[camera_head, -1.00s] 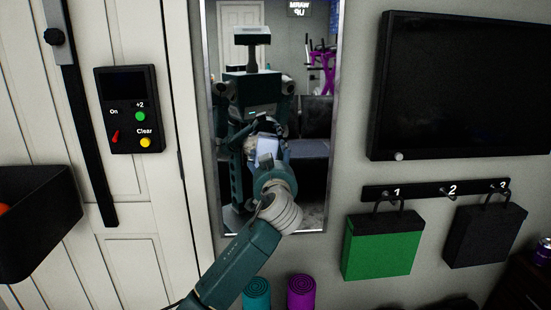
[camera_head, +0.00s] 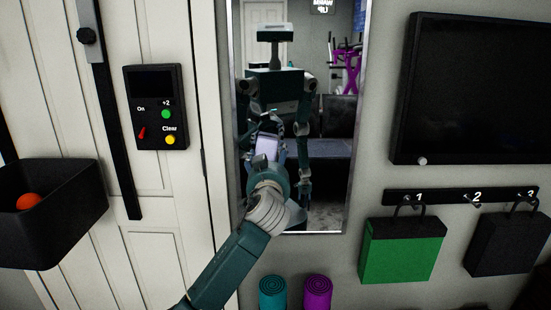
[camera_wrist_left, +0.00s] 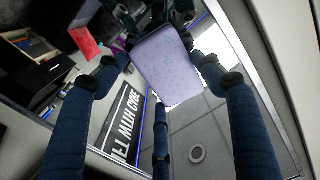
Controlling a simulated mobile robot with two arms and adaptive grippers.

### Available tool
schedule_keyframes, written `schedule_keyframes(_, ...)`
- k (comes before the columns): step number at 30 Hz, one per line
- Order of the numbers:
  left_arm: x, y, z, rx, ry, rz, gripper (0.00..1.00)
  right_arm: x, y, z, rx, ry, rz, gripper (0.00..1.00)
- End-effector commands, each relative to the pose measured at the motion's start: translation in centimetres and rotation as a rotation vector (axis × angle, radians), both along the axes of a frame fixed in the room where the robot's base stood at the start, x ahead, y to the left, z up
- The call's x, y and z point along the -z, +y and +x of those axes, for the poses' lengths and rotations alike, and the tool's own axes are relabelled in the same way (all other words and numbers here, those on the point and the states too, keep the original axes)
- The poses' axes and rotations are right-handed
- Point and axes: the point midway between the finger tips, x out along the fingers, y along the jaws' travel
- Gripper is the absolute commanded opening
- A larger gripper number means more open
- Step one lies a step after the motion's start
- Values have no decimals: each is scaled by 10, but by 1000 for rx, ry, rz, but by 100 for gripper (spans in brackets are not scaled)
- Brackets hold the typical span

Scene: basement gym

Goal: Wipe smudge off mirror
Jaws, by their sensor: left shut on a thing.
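The tall mirror (camera_head: 330,215) hangs on the wall in a thin metal frame, reflecting my body and the room. My left gripper (camera_head: 267,155) is in front of its lower left part. In the left wrist view, the gripper (camera_wrist_left: 158,68) is shut on a pale lilac speckled pad (camera_wrist_left: 168,62), held between its fingertips. The pad also shows as a pale patch in the head view (camera_head: 266,146). The mirror glass (camera_wrist_left: 190,125) lies behind it; whether the pad touches the glass is unclear. I see no clear smudge. My right gripper shows only as a dim reflection.
A white door with a control box (camera_head: 155,107) and black bin (camera_head: 55,225) is left of the mirror. A dark screen (camera_head: 470,90), green bag (camera_head: 402,250) and black bag (camera_head: 508,245) hang right. Rolled mats (camera_head: 272,293) stand below.

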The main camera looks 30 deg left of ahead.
Motion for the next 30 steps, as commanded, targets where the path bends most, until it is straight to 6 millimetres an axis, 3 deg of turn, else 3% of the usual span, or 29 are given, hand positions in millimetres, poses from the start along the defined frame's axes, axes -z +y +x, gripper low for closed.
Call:
schedule_keyframes(8,-20,1,1,-1,-5,0,42,-15,5,4,-2,-8,7,35)
schedule_keyframes(21,-16,-29,16,3,-3,-2,42,-8,1,-1,0,5,1,35)
schedule_keyframes(30,-15,-36,21,1,-3,-1,42,-6,1,-1,-2,1,1,35)
